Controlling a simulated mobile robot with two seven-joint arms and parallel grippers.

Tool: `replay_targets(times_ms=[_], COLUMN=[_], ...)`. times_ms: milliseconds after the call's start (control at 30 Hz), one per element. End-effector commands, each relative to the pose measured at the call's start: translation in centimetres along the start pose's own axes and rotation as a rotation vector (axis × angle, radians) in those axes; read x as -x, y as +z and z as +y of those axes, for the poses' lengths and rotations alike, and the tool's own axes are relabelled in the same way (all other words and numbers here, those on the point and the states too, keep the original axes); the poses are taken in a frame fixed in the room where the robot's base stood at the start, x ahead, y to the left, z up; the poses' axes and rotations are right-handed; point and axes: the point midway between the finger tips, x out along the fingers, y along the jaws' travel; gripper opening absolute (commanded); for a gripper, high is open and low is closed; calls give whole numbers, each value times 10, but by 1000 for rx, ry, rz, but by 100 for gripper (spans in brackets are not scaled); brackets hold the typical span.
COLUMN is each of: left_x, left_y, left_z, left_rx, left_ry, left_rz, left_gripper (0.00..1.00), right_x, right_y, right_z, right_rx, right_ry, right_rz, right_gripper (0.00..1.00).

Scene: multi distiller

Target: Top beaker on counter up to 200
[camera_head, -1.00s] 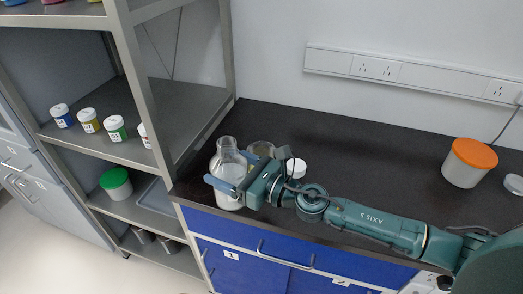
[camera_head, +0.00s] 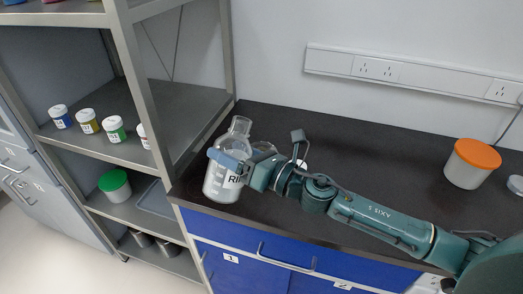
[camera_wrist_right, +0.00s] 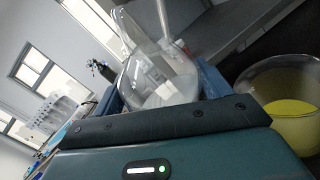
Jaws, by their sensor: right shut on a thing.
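My right gripper (camera_head: 232,160) is shut on a clear glass bottle (camera_head: 222,184) with a narrow neck and a partly hidden label starting "RI". The bottle is held near the counter's left end, slightly tilted, with its neck leaning right. In the right wrist view the bottle (camera_wrist_right: 155,70) sits between the fingers with clear liquid inside. The beaker (camera_head: 264,147) stands on the counter, mostly hidden behind my gripper in the head view. The right wrist view shows the beaker (camera_wrist_right: 296,108) close to the right of the gripper, with yellow liquid inside. My left gripper is not in view.
A white tub with an orange lid (camera_head: 471,164) stands at the counter's right. A metal shelf (camera_head: 150,75) at left holds several small white-lidded jars and a green-lidded tub (camera_head: 115,185). A small white object behind my wrist is mostly hidden. The middle back counter is clear.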

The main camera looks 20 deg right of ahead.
Motion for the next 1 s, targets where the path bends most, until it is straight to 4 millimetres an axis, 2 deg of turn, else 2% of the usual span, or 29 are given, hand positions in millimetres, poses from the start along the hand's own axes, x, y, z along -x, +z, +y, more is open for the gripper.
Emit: replay_targets(times_ms=[300, 600, 1000], left_x=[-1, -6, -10], left_y=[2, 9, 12], left_z=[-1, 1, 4], left_rx=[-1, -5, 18], left_ry=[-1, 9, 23], left_rz=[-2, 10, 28], left_gripper=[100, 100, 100], right_x=[0, 0, 1], right_y=[17, 9, -3], right_z=[1, -1, -6], right_rx=[-156, -299, -337], right_ry=[5, 5, 6], right_rz=[-36, -63, -71], right_gripper=[28, 28, 28])
